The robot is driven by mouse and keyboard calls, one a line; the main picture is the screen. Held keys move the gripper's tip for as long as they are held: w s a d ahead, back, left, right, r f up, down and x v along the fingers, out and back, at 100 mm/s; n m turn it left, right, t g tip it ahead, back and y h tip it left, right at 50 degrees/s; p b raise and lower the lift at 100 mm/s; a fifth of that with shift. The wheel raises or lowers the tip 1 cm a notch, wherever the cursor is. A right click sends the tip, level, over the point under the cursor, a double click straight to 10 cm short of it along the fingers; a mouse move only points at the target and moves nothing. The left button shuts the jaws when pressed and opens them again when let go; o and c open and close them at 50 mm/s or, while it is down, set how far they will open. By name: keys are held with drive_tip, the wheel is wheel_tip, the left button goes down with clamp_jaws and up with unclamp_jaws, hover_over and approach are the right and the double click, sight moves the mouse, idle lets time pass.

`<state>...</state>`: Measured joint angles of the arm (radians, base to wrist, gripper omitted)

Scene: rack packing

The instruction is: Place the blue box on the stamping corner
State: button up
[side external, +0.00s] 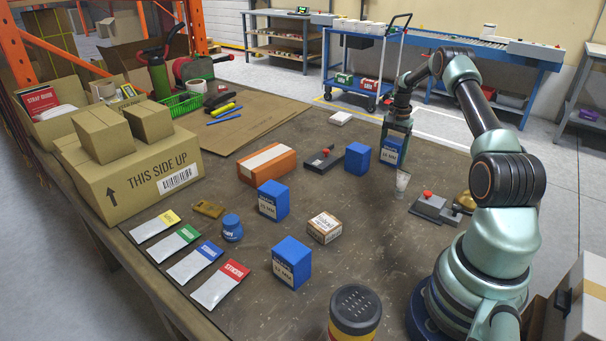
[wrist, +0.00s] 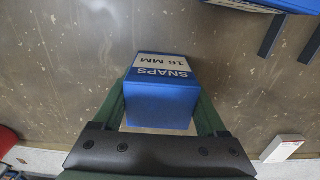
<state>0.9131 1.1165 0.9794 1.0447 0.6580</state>
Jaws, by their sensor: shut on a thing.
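My gripper (side external: 397,140) is shut on a blue box (side external: 391,157) at the far right part of the table. In the wrist view the held blue box (wrist: 160,105) sits between the green fingers, with a white label reading "SNAPS 16 MM". I cannot tell whether its base touches the table. Another blue box (side external: 357,158) stands just left of it, apart. Two more blue boxes stand nearer, one in the middle (side external: 273,200) and one at the front (side external: 291,263). No place is clearly marked as the stamping corner.
A dark plate with a red knob (side external: 323,160) lies left of the boxes. Grey pads with a red knob (side external: 429,205) lie near my arm. A small clear tube (side external: 402,183) stands before the held box. An orange box (side external: 267,164) and a small carton (side external: 324,227) stand mid-table.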

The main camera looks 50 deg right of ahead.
drive_tip(key=o, duration=1.4)
drive_tip(key=shift+f, duration=0.15)
drive_tip(key=shift+o, duration=0.2)
wheel_tip(320, 180, up, 12)
drive_tip(key=shift+r, duration=0.15)
drive_tip(key=w+a+r+n+t, duration=0.1)
drive_tip(key=w+a+r+n, duration=0.15)
drive_tip(key=a+r, duration=0.4)
drive_tip(key=w+a+r+n+t+h, duration=0.1)
drive_tip(key=a+r+n, duration=0.2)
drive_tip(key=a, duration=0.6)
drive_tip(key=w+a+r+n, duration=0.2)
drive_tip(key=a+r+n, duration=0.15)
drive_tip(key=a, duration=0.45)
drive_tip(key=s+a+n+t, duration=0.1)
drive_tip(key=s+a+n, duration=0.2)
drive_tip(key=a, duration=0.3)
drive_tip(key=s+a+n+t, duration=0.1)
drive_tip(key=s+a+n, duration=0.2)
drive_tip(key=a, duration=0.4)
drive_tip(key=s+a+f+n+t+y, duration=0.1)
drive_tip(key=s+a+n, duration=0.2)
drive_tip(key=s+a, duration=0.2)
drive_tip(key=shift+a+t, duration=0.3)
drive_tip(key=shift+a, duration=0.95)
